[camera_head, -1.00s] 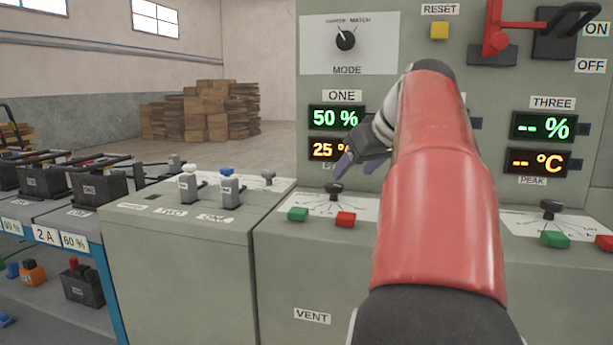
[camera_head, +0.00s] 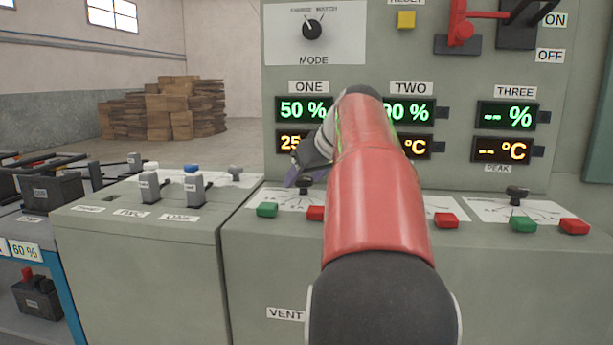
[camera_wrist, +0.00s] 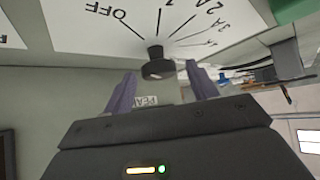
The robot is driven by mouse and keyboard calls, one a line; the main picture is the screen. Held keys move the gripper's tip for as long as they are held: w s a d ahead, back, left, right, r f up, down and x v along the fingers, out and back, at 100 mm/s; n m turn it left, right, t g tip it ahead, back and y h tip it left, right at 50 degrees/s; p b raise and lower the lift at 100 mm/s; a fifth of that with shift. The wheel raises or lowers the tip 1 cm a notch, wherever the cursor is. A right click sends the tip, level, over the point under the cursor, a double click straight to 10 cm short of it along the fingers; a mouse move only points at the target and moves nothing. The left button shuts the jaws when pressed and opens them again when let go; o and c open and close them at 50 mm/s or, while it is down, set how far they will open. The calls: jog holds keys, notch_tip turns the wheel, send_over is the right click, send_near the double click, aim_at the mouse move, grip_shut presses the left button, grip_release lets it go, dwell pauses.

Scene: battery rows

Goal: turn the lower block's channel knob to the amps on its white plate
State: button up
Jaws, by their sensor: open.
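My gripper (camera_wrist: 162,74) is open in the wrist view, with a dark channel knob (camera_wrist: 157,66) between or just beyond its fingertips. I cannot tell whether a finger touches it. The knob stands on a white dial (camera_wrist: 190,22) marked OFF, 1, 2 A and higher values; its pointer direction is unclear. In the head view, my gripper (camera_head: 308,168) is at the knob (camera_head: 304,184) below the ONE display (camera_head: 303,109), partly hidden by my arm. At the left edge, a white plate (camera_head: 4,247) is cut off, showing only part of an A.
Green (camera_head: 267,209) and red (camera_head: 316,213) buttons sit close to the knob. Another knob (camera_head: 517,195) is below display THREE. Small levers (camera_head: 195,188) stand on the left cabinet. A 60 % plate (camera_head: 25,250) is on the shelf edge, beside a block (camera_head: 38,298).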

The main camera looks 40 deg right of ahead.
jog(key=c, duration=1)
jog(key=shift+o, duration=0.2)
jog(key=m+h, duration=0.2)
jog(key=m, duration=0.1)
jog(key=shift+w+a, duration=0.1)
jog(key=shift+a, duration=0.15)
jog(key=m+g+h, duration=0.1)
jog(key=m+h+p, duration=0.1)
jog(key=m, duration=0.1)
jog(key=shift+w+a+r+g+h, duration=0.1)
jog(key=shift+a+g+h, duration=0.05)
jog(key=shift+g+h, duration=0.25)
jog(key=m+g+h, duration=0.1)
jog(key=m, duration=0.2)
jog(key=m+g+h+p, duration=0.1)
jog(key=m+g, duration=0.1)
jog(key=shift+w+a+m+h, duration=0.1)
jog(key=shift+w+m+h, duration=0.05)
jog(key=shift+m+h, duration=0.2)
jog(key=shift+m, duration=0.25)
